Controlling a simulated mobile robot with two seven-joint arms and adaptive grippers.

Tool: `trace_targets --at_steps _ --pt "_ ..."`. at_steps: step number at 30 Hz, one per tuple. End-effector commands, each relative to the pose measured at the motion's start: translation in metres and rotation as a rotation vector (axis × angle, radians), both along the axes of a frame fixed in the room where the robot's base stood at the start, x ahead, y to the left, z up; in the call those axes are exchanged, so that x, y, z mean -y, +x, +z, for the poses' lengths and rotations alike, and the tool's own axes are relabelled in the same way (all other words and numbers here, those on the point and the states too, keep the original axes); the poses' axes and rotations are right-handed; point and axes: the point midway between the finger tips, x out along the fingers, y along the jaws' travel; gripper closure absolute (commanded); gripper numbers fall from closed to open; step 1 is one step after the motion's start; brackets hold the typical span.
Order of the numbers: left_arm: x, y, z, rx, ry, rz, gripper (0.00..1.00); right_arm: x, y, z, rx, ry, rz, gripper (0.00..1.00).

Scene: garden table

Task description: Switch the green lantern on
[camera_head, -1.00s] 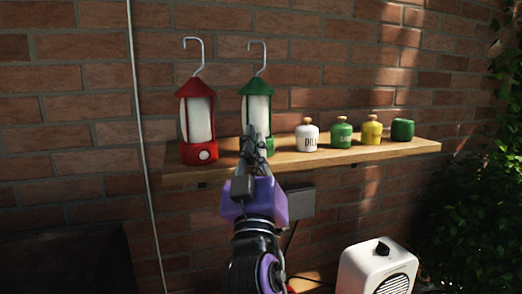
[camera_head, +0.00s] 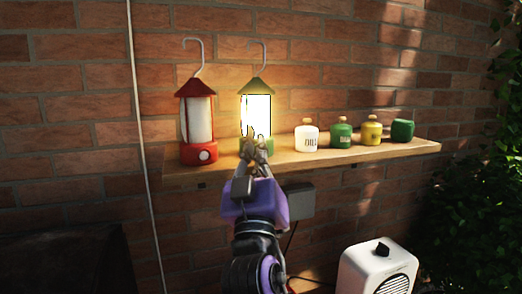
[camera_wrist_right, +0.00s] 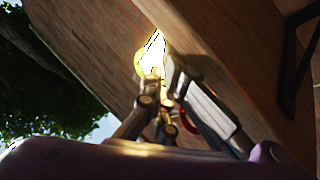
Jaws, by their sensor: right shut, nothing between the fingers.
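The green lantern (camera_head: 257,107) stands on the wooden shelf and glows bright yellow-white. Its roof and base look washed yellowish by the light. The glow also shows as the lit lantern (camera_wrist_right: 152,58) beyond the fingers in the right wrist view. My right gripper (camera_head: 251,142) is shut and empty, with its fingertips in front of the lantern's base. The gripper hides most of the base and its button, and I cannot tell whether it touches. The right gripper also fills the middle of the wrist view (camera_wrist_right: 162,82). My left gripper is not in view.
A red lantern (camera_head: 198,118), unlit, stands left on the shelf (camera_head: 300,164). White (camera_head: 307,138), green (camera_head: 341,134) and yellow (camera_head: 371,130) jars and a dark green container (camera_head: 402,130) stand to the right. A grey box (camera_head: 300,201) hangs below. A white speaker-like box (camera_head: 377,268) is lower right.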

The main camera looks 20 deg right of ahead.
Motion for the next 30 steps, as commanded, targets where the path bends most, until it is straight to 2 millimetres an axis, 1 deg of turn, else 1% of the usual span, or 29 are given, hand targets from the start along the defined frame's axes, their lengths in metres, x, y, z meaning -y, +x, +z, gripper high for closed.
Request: trace_targets --at_steps 1,3,6,17,24,30 --pt "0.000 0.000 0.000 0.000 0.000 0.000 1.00 0.001 -0.001 -0.005 -0.011 0.003 -0.001 1.00" --pt "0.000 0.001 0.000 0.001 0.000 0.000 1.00 0.001 -0.004 -0.006 -0.011 0.003 -0.002 1.00" --pt "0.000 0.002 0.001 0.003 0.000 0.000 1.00 0.000 -0.008 -0.006 -0.009 0.002 -0.001 1.00" --pt "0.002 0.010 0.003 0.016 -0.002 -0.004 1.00 0.000 -0.013 -0.004 -0.004 0.002 0.000 1.00" --pt "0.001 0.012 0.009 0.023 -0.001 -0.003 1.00 -0.002 -0.037 -0.003 -0.002 0.002 0.000 1.00" --pt "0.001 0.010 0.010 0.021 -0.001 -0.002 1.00 -0.003 -0.055 -0.003 -0.003 0.001 0.000 1.00"
